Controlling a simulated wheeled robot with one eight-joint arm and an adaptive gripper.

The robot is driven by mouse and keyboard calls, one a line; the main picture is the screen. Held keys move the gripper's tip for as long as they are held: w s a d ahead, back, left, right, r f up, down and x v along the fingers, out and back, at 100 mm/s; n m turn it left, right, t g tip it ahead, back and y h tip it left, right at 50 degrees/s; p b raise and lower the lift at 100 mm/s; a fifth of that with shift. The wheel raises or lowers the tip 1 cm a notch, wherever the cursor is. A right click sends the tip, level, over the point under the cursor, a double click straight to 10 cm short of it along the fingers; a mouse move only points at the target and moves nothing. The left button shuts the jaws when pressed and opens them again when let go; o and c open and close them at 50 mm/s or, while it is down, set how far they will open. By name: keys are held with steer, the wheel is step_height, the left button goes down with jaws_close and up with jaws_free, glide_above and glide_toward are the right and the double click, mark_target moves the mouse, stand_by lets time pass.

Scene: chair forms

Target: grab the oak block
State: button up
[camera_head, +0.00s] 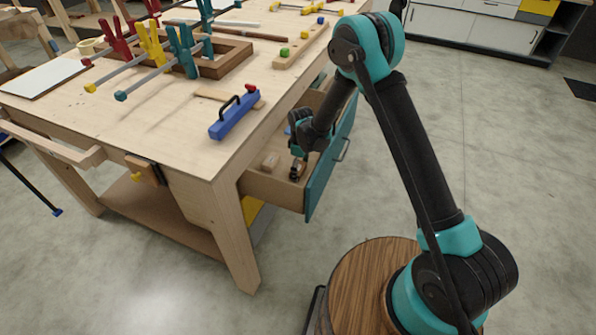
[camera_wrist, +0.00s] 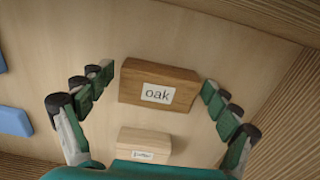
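The oak block (camera_wrist: 181,76) is a brown wooden block with a white "oak" label. In the wrist view it lies on the pale drawer floor, between the spread fingers of my gripper (camera_wrist: 157,84). There is a gap on each side of the block, so the gripper is open and not touching it. In the head view my gripper (camera_head: 297,172) reaches down into the open drawer (camera_head: 278,190) and largely hides the oak block there.
A paler labelled block (camera_wrist: 144,143) lies close to the oak block, nearer the palm. A blue piece (camera_wrist: 14,121) lies at the left of the wrist view. The drawer walls are close around. The workbench (camera_head: 150,125) holds clamps and a blue plane (camera_head: 235,117).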

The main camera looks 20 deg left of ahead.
steer(key=c, duration=0.9)
